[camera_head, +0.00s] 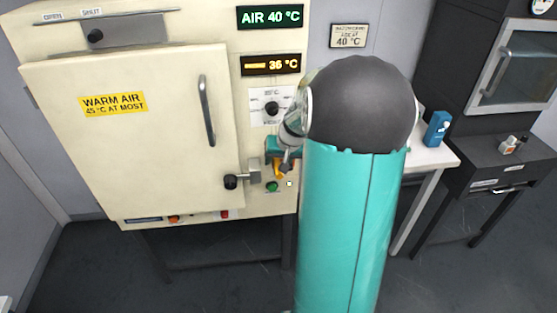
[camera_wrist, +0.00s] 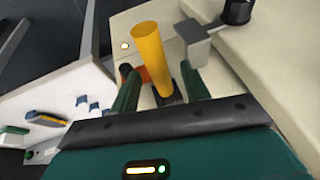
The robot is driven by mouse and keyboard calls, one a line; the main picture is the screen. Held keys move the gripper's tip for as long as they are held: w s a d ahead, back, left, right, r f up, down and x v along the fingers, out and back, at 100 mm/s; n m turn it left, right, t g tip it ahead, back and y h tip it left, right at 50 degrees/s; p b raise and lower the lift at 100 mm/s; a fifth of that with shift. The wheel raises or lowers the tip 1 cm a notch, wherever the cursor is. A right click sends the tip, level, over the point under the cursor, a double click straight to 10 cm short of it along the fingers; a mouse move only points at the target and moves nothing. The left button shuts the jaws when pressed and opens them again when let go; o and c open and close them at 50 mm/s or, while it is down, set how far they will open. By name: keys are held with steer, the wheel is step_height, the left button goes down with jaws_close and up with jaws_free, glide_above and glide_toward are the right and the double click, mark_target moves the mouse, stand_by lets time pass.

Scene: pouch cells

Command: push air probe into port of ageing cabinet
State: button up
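The air probe (camera_wrist: 150,50) shows as a yellow cylinder in the wrist view, standing between my two green fingers with a dark piece at its lower end. A gap shows on each side of it, so my gripper (camera_wrist: 160,76) looks open around it. In the head view, my gripper (camera_head: 280,155) is beside the cabinet's lower right front, with a bit of the yellow probe (camera_head: 279,171) below it. The ageing cabinet (camera_head: 150,150) is cream, with its door shut. I cannot make out the port for certain; my arm hides part of the front.
The latch with a black knob (camera_head: 231,181) sticks out left of my gripper. A green button (camera_head: 272,186) is just below it. A white table (camera_head: 436,153) with a blue container (camera_head: 437,128) stands to the right. A dark bench (camera_head: 495,160) is farther right.

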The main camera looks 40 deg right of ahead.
steer(key=v, duration=1.3)
steer(key=shift+s+r, duration=0.15)
steer(key=shift+r, duration=0.2)
